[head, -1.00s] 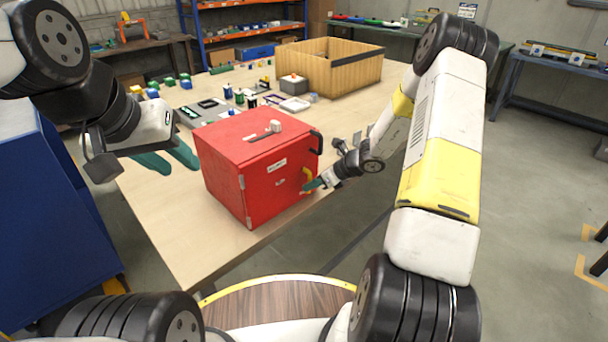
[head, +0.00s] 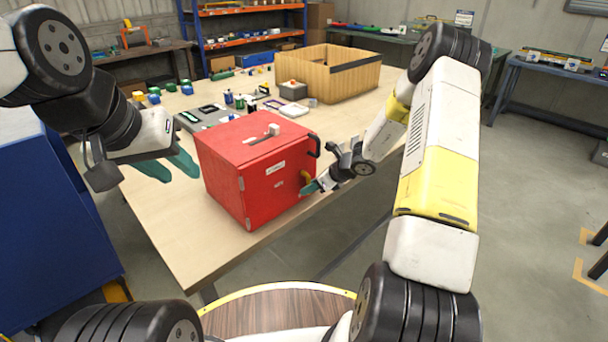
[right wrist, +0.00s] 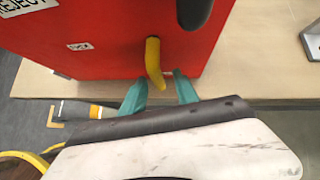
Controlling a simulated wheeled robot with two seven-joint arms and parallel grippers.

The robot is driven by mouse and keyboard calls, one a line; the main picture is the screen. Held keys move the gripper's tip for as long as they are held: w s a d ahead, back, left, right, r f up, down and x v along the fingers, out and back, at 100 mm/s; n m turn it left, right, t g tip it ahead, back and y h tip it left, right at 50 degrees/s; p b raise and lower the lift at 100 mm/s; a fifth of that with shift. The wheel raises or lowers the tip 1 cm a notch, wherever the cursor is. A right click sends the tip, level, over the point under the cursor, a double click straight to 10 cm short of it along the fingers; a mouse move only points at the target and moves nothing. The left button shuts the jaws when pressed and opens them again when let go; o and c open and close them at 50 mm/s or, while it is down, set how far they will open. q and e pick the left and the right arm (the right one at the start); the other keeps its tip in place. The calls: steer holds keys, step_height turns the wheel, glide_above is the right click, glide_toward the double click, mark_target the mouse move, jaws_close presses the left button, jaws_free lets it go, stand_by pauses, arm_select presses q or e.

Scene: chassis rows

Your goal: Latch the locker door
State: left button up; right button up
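The red locker (head: 255,165) stands on the wooden table, its door (head: 270,192) facing front and looking closed, though I cannot tell if it is fully flush. A yellow latch handle (head: 305,177) is near the door's right edge; in the right wrist view the handle (right wrist: 154,64) points down and slightly right. My right gripper (head: 311,187) is at the handle. Its teal fingertips (right wrist: 160,90) are apart, one on each side below the handle's lower end; contact cannot be told. My left gripper (head: 170,167) is open and empty, left of the locker.
A black grab handle (head: 315,146) sticks out at the locker's upper right edge. A wooden crate (head: 322,82), a grey box (head: 293,90) and several small parts lie behind the locker. The table's front edge (head: 275,237) is close to the locker. A blue cabinet (head: 50,220) stands at left.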

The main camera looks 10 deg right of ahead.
steer(key=v, duration=0.7)
steer(key=shift+s+d+r, duration=0.2)
steer(key=shift+r, duration=0.1)
steer(key=s+a+r+n+g, duration=0.1)
steer(key=s+a+r+n, duration=0.35)
steer(key=r+n, duration=0.35)
steer(key=s+a+r+n, duration=0.3)
steer(key=s+r+n, duration=0.25)
steer(key=r, duration=0.55)
steer(key=s+d+r+n+h, duration=0.2)
steer(key=s+r+n, duration=0.2)
steer(key=s, duration=0.6)
steer(key=s+d+r+n+t+h, duration=0.1)
steer(key=s+r+n, duration=0.3)
steer(key=s+n, duration=0.5)
steer(key=shift+s+d+r+h, duration=0.15)
steer(key=shift+s+d+h, duration=0.3)
steer(key=shift+s+h, duration=0.15)
steer(key=shift+n, duration=0.25)
